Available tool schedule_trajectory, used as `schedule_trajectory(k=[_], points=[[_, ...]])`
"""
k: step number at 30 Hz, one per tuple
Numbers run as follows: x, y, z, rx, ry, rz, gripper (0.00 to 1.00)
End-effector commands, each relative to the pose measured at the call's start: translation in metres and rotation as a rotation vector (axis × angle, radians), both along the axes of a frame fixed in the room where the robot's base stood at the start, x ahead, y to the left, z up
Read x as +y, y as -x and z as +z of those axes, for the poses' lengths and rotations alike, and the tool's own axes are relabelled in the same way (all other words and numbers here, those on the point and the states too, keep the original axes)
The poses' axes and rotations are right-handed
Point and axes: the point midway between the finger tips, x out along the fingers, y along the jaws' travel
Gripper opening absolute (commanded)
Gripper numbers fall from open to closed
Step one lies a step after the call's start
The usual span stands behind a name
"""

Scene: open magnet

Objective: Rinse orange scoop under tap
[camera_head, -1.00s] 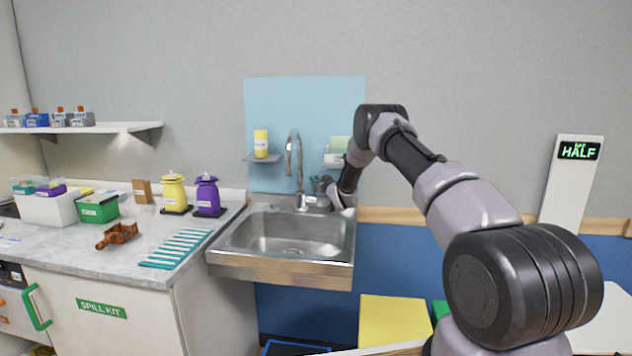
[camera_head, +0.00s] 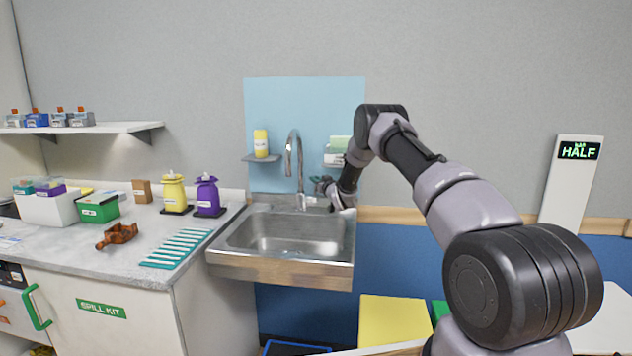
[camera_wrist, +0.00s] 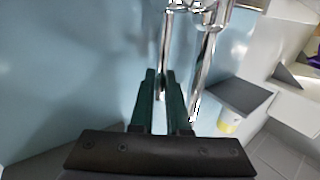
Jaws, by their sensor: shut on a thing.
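The chrome tap (camera_head: 299,165) rises at the back of the steel sink (camera_head: 225,262). My gripper (camera_head: 322,185) is just right of the tap base, partly hidden by my wrist. In the wrist view, the dark green fingers of my gripper (camera_wrist: 158,88) are shut on a thin chrome rod (camera_wrist: 166,50), which looks like the tap's lever. The tap's curved pipe (camera_wrist: 206,70) stands beside the fingers. An orange-brown object (camera_head: 117,235) lies on the counter at left; I cannot tell if it is the orange scoop. No water is clearly visible.
A small shelf with a yellow bottle (camera_head: 261,143) is left of the tap; the bottle also shows in the wrist view (camera_wrist: 229,119). The sink basin looks empty.

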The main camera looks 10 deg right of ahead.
Motion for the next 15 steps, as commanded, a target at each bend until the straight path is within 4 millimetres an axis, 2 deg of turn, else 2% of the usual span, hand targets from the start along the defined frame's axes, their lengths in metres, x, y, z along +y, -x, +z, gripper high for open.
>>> schedule_trajectory(k=[5, 15], points=[[0.000, 0.001, 0.000, -0.006, 0.002, 0.001, 0.00], [0.003, 0.011, -0.001, -0.127, 0.040, -0.001, 0.00]])
